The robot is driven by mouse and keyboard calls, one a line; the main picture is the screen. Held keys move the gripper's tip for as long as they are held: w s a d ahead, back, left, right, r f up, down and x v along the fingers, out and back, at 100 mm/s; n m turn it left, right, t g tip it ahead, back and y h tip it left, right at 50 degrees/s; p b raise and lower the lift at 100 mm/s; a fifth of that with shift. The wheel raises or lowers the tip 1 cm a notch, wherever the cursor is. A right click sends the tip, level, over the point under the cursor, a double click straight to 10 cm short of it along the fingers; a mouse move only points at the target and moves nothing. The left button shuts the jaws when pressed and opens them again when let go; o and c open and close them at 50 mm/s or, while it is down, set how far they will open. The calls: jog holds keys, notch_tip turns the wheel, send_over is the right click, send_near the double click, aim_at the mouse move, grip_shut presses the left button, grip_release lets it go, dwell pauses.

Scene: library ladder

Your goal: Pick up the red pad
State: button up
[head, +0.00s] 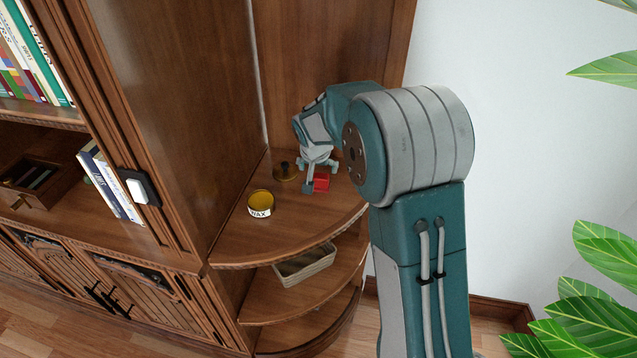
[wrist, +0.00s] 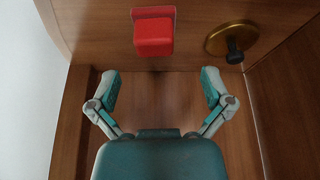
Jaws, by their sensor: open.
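The red pad (head: 322,182) is a small red block on the top corner shelf (head: 290,228). In the wrist view the red pad (wrist: 153,35) lies beyond the fingertips, roughly centred between them and near the top of the picture. My gripper (head: 320,174) is over the shelf, close to the pad and partly in front of it in the head view. In the wrist view my gripper (wrist: 160,88) has its two fingers spread wide, with nothing between them.
A brass lid with a dark knob (wrist: 230,42) lies right of the pad in the wrist view. A yellow wax tin (head: 261,204) stands nearer the shelf's front. A basket (head: 304,265) sits one shelf below. Wooden panels (head: 325,60) rise behind. Plant leaves (head: 590,310) are at right.

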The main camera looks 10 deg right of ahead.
aim_at(322, 176)
jog(key=f, duration=0.1)
jog(key=w+d+f, duration=0.1)
jog(key=f, duration=0.1)
jog(key=shift+w+d+f, duration=0.15)
jog(key=shift+d+f, duration=0.2)
jog(key=shift+d, duration=0.05)
jog(key=shift+w+f, duration=0.1)
jog(key=shift+f, duration=0.2)
jog(key=shift+a+f, duration=0.1)
jog(key=shift+a, duration=0.5)
jog(key=shift+d, duration=0.2)
jog(key=c, duration=1)
jog(key=shift+d, duration=0.2)
jog(key=shift+c, duration=1.2)
